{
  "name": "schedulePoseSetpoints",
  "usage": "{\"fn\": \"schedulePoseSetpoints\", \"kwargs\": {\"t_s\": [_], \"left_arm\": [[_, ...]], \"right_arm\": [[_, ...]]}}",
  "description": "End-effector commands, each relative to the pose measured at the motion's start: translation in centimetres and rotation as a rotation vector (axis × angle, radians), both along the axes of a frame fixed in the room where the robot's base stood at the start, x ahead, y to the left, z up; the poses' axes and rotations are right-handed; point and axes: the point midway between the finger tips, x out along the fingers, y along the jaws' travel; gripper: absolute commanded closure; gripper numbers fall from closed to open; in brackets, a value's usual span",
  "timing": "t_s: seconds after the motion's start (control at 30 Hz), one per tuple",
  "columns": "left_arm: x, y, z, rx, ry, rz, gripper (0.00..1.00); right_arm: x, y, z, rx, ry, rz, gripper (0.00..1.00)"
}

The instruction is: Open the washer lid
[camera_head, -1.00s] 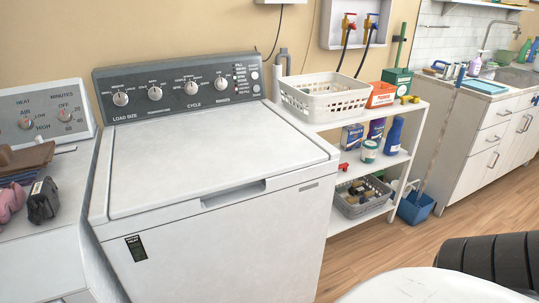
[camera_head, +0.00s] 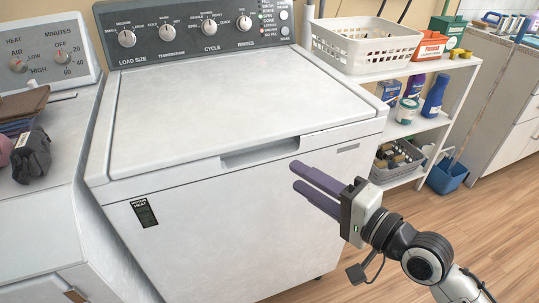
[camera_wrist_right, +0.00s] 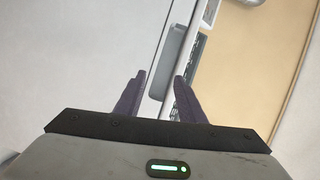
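The white top-loading washer (camera_head: 200,235) stands in the middle of the head view. Its lid (camera_head: 220,105) lies flat and shut on top, with a recessed handle notch (camera_head: 260,153) at the front edge. My right gripper (camera_head: 294,174) is in front of the washer, just below and right of the notch, its two purple fingers pointing left toward the front. The fingers are apart with nothing between them. In the right wrist view the open fingers (camera_wrist_right: 157,90) show with the washer's front edge and notch (camera_wrist_right: 178,45) beyond them. My left gripper is not in view.
A white shelf (camera_head: 420,125) with a basket (camera_head: 365,45), bottles and boxes stands right of the washer. A dryer (camera_head: 45,170) with gloves and a dark tray on it stands at the left. The wooden floor (camera_head: 415,210) is clear at the lower right.

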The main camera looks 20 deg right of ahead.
Motion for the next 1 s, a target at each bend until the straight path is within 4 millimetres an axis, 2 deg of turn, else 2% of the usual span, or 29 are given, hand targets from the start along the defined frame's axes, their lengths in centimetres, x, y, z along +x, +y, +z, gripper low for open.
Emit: {"fn": "schedulePoseSetpoints", "kwargs": {"t_s": [0.03, 0.1, 0.2, 0.37, 0.7, 0.83, 1.0], "left_arm": [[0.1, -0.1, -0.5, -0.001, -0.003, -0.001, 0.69], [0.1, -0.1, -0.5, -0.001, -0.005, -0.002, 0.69], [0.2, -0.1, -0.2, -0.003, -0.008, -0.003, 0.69], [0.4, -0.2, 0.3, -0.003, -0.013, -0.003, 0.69], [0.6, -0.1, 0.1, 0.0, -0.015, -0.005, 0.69], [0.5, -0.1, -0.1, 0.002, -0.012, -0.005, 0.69], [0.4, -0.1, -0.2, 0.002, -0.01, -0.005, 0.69]], "right_arm": [[0.1, 0.1, 1.4, 0.069, -0.014, 0.012, 0.64], [0.1, 0.3, 2.9, 0.141, -0.018, 0.025, 0.64], [0.6, 0.5, 3.9, 0.184, -0.019, 0.032, 0.64], [2.4, 1.4, 4.1, 0.188, -0.02, 0.033, 0.64], [7.7, 3.8, 3.9, 0.185, -0.017, 0.032, 0.64], [8.9, 4.3, 3.8, 0.183, -0.016, 0.032, 0.64], [9.4, 4.6, 3.7, 0.183, -0.015, 0.032, 0.64]]}}
